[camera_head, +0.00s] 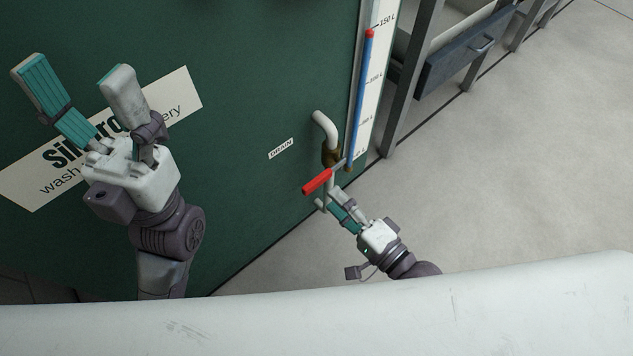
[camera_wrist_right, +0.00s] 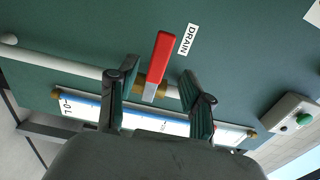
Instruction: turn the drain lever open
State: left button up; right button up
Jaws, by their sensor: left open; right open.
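The drain lever (camera_head: 317,181) has a red grip and sits on a brass valve (camera_head: 331,157) on a pale bent pipe (camera_head: 324,128), beside the DRAIN label (camera_head: 281,149). My right gripper (camera_head: 336,202) is open just below the lever. In the right wrist view the red lever (camera_wrist_right: 159,56) shows between the two open fingers (camera_wrist_right: 152,98), with a gap on both sides; I cannot tell how far ahead of the fingertips it is. My left gripper (camera_head: 78,88) is open and empty in front of the large sign, away from the lever.
The green tank wall (camera_head: 240,60) carries a white sign (camera_head: 180,88) and a level gauge (camera_head: 361,90) right by the valve. Grey floor (camera_head: 520,170) is clear on the right. A box with a green button (camera_wrist_right: 302,119) shows in the right wrist view.

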aim_at(318, 185)
jog(key=x, duration=0.6)
jog(key=shift+w+a, duration=0.25)
jog(key=shift+w, duration=0.05)
grip_shut()
